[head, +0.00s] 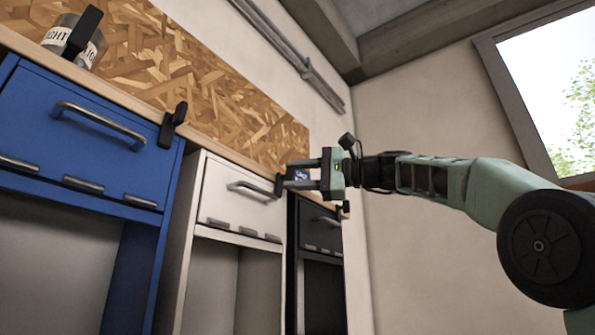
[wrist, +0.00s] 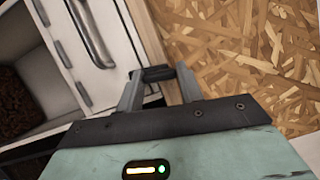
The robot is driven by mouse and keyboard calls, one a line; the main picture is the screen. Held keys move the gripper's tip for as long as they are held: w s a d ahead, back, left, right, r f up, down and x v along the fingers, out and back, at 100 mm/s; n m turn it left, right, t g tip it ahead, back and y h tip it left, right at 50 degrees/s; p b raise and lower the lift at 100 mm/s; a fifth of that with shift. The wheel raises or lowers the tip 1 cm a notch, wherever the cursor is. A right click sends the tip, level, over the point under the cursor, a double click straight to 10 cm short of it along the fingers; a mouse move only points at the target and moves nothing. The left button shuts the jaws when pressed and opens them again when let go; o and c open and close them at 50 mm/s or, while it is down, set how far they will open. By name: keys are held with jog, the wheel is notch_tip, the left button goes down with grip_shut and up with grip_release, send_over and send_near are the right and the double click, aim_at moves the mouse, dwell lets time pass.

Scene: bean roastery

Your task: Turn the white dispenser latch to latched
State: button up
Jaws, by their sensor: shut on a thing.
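The white dispenser (head: 236,200) stands between a blue and a black one, its front closed under a grey bar handle. Its dark latch (head: 279,185) is at the upper right corner, partly hidden by my gripper (head: 287,174). In the wrist view the latch (wrist: 158,72) lies crosswise between the fingertips of my gripper (wrist: 158,84), by the wooden edge next to the white front (wrist: 75,35). My gripper is shut on the latch. I cannot tell the latch's exact angle from these views.
The blue dispenser (head: 75,135) at left has its own black latch (head: 173,125); the black dispenser (head: 318,232) at right has one too (head: 344,209). A labelled jar (head: 75,42) stands on the wooden ledge. A chipboard panel (head: 190,65) rises behind. Space in front is open.

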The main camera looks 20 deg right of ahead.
jog(key=shift+n+g+h+p, duration=0.3)
jog(key=shift+n+p, duration=0.05)
jog(key=shift+n, duration=0.55)
jog(key=o, duration=1)
jog(key=shift+s, duration=0.1)
jog(key=b+v, duration=0.3)
jog(key=v, duration=1.4)
jog(key=shift+d+b, duration=0.15)
jog(key=shift+b, duration=0.2)
